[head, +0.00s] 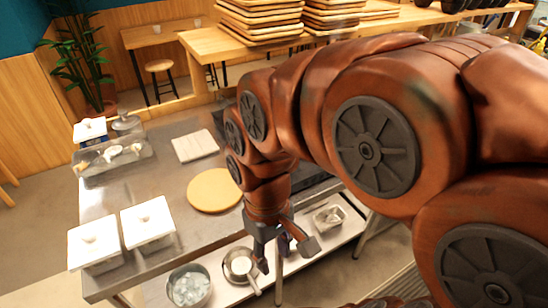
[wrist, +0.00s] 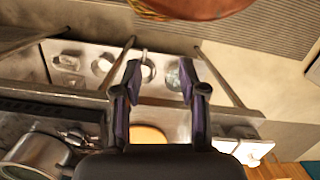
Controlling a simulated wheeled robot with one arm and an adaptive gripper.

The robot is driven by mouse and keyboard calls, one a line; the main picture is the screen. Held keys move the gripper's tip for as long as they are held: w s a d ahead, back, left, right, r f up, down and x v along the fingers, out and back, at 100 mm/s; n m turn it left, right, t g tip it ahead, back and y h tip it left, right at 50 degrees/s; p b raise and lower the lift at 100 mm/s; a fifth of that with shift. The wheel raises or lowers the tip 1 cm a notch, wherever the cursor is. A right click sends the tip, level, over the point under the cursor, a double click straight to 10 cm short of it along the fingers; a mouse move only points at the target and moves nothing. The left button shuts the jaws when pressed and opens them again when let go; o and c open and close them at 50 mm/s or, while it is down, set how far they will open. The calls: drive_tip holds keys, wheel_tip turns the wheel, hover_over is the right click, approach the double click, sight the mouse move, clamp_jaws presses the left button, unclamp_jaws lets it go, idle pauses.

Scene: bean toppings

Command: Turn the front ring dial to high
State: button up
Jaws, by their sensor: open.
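My gripper (head: 285,252) points down in front of the steel counter's front edge, above the lower shelf, in the head view. In the wrist view my gripper (wrist: 158,72) is open, its two dark fingers apart with nothing held between them. I cannot make out the front ring dial in either view. A dark strip (wrist: 50,108) runs along the counter edge at the left of the wrist view, with a metal pot (wrist: 35,155) behind it; I cannot tell whether a dial is on that strip. My arm hides the counter's right part in the head view.
The steel counter (head: 130,195) carries a round yellow board (head: 214,190), white lidded containers (head: 147,220), a white sheet (head: 195,145) and a clear tray (head: 112,158). The lower shelf holds an ice bowl (head: 190,287), a pan (head: 238,264) and a small metal tub (head: 328,216).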

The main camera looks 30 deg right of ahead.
drive_tip(key=w+d+n, duration=0.3)
drive_tip(key=w+d, duration=0.4)
drive_tip(key=w, duration=0.1)
drive_tip(key=w+d+n+t+b, duration=0.1)
drive_tip(key=w+d+n, duration=0.3)
drive_tip(key=w, duration=0.5)
drive_tip(key=w+d+n+b, duration=0.1)
drive_tip(key=w+d+n, duration=0.3)
drive_tip(key=w+d, duration=0.5)
drive_tip(key=shift+d+f+t, duration=0.3)
drive_tip(key=shift+f, duration=0.05)
drive_tip(key=shift+w+d+f, duration=0.1)
drive_tip(key=shift+d+f, duration=0.15)
drive_tip(key=shift+f+p, duration=0.95)
drive_tip(key=shift+f, duration=2.75)
clamp_jaws()
